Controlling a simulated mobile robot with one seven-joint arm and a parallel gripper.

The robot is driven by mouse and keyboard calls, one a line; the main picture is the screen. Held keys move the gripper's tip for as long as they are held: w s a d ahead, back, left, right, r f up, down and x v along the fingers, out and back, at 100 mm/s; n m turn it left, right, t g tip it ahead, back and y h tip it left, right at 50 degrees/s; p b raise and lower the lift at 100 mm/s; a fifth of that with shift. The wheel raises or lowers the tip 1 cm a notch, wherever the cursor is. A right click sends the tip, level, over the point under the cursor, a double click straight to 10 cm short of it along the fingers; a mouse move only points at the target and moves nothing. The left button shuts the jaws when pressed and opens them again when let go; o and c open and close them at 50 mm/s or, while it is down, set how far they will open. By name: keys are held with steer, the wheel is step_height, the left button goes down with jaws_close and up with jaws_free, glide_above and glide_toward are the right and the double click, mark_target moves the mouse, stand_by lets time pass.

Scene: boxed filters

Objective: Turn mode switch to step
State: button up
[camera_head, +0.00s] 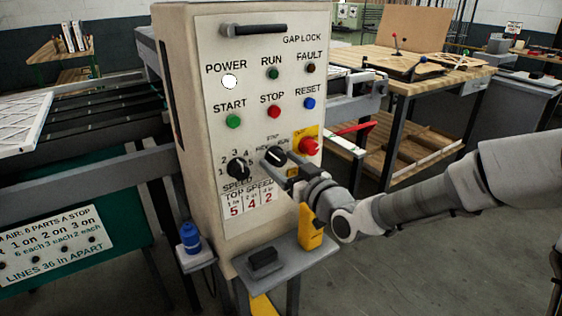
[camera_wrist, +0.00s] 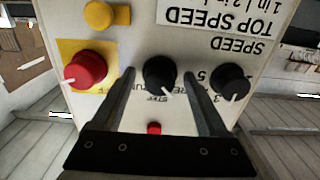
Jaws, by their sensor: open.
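The mode switch (camera_head: 275,156) is a black round knob with a white pointer line on the cream control panel (camera_head: 213,150). It also shows in the wrist view (camera_wrist: 160,74), which is upside down to the panel. There the pointer aims down and slightly right, near the STEP label (camera_wrist: 157,98) but not squarely at it. My gripper (camera_head: 291,176) is at the panel just below and right of the knob in the head view. In the wrist view my open gripper (camera_wrist: 156,76) has one finger on each side of the knob, with gaps visible. Fingertip contact is not visible.
The black speed knob (camera_wrist: 231,82) sits close to one finger. The red emergency stop (camera_wrist: 85,69) on its yellow plate is close to the other. Start, stop and reset buttons are above. A grey shelf (camera_head: 290,262) juts out below.

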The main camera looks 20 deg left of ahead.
jaws_close()
stand_by(0.3)
steer(key=shift+m, duration=0.3)
steer(key=m+p, duration=0.2)
steer(key=m, duration=0.1)
steer(key=shift+r+m, duration=0.15)
steer(key=shift+m, duration=0.15)
steer(key=shift+m+p, duration=1.25)
steer(key=shift+m, duration=1.05)
